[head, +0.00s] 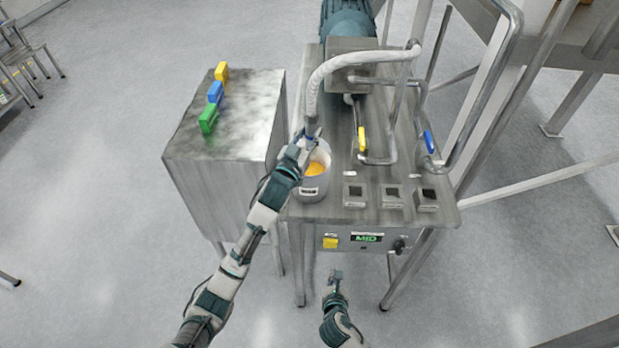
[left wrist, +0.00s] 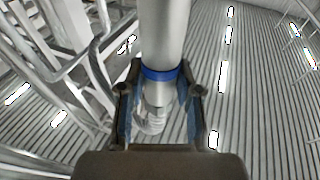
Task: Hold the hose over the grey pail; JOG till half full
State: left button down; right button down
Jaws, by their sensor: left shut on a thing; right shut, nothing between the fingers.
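The grey pail (head: 313,184) stands at the left front of the steel machine table, with orange-yellow product (head: 316,169) inside; my arm hides part of it. The ribbed white hose (head: 313,92) arches from the machine, and its end hangs over the pail. My left gripper (head: 306,142) is shut on the hose's end piece. In the left wrist view a metal tube with a blue band (left wrist: 160,76) sits between its fingers. My right gripper (head: 335,276) is shut and empty, in front of the control panel. The panel has a yellow button (head: 330,242), a display reading MID (head: 367,238) and a black knob (head: 399,245).
A steel cabinet (head: 183,160) on the left carries yellow, blue and green blocks (head: 208,120). Several small square blocks (head: 391,196) sit on the table's front right. A yellow handle (head: 361,139) and a blue handle (head: 428,142) stand behind them. Floor in front is clear.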

pick_arm(q)
jog(key=shift+d+r+p, duration=0.2)
jog(key=shift+r+p, duration=0.05)
jog(key=shift+r, duration=0.25)
jog(key=shift+d+r+p, duration=0.2)
jog(key=shift+r+p, duration=0.05)
jog(key=shift+r, duration=0.25)
notch_tip(320, 180, up, 5)
jog(key=d+p, duration=0.1)
jog(key=d, duration=0.2)
jog(key=shift+r, duration=0.15)
